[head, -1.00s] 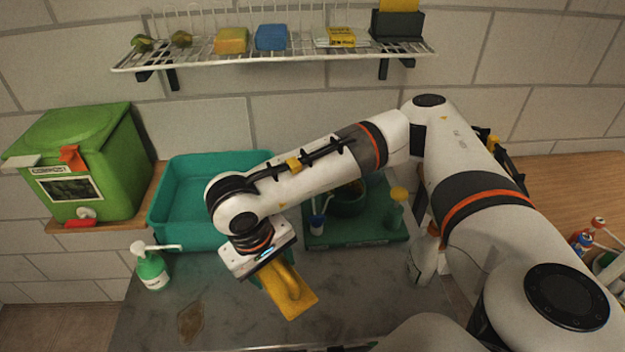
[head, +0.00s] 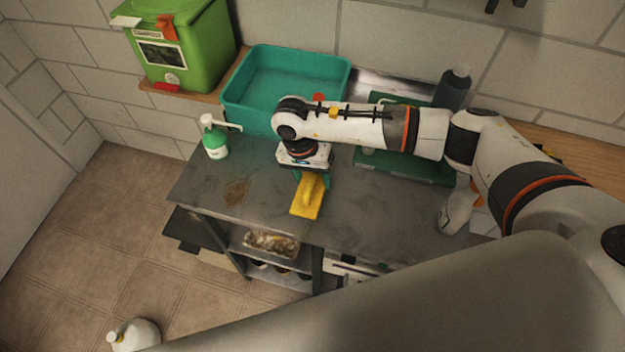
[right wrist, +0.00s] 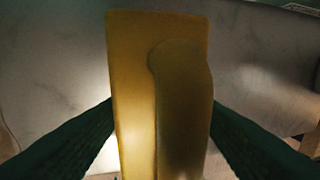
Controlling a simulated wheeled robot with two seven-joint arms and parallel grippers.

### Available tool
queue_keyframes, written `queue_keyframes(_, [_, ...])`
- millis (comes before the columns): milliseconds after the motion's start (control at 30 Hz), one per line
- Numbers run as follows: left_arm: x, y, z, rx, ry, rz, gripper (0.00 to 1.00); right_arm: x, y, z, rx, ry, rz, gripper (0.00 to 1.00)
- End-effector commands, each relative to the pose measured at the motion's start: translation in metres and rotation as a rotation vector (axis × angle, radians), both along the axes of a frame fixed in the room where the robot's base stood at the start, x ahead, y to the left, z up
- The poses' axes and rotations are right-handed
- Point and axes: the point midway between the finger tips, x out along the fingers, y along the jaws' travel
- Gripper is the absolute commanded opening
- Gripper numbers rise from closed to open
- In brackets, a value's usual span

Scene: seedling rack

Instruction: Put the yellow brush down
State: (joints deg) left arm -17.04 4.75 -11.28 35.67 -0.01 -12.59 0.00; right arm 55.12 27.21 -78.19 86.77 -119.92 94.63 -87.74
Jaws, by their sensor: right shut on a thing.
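The yellow brush (head: 308,197) is a flat yellow block with a raised handle. My right gripper (head: 309,178) is shut on it, over the grey worktop (head: 215,183). The right wrist view shows the brush (right wrist: 135,95) filling the middle between my two dark green fingers (right wrist: 160,112). The brush is close to the worktop; I cannot tell whether it touches. A brown stain (head: 236,192) lies on the worktop to the left of the brush. My left gripper is not in view.
A teal basin (head: 240,108) stands behind, with a green soap bottle (head: 216,143) at its front left. A green tray (head: 430,168) lies to the right, near a white spray bottle (head: 456,210). The worktop's front edge is close to the brush.

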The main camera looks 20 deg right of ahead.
Motion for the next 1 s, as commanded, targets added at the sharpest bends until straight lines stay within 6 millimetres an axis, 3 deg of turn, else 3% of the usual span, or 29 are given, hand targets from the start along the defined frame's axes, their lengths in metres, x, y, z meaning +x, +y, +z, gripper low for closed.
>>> queue_keyframes(200, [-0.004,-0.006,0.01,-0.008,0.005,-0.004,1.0,-0.001,0.0,-0.026,-0.001,0.002,0.001,0.39])
queue_keyframes(600, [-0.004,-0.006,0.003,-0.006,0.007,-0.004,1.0,0.0,0.0,-0.033,-0.001,0.0,0.002,0.39])
queue_keyframes(633, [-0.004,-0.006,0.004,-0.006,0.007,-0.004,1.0,0.0,0.0,-0.033,-0.001,0.0,0.002,0.58])
queue_keyframes(767, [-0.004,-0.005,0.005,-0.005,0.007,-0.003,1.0,0.0,0.0,-0.031,-0.001,0.001,0.002,0.79])
queue_keyframes(1000, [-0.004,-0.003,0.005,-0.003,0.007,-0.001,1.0,-0.001,0.0,-0.031,-0.001,0.001,0.002,0.79])
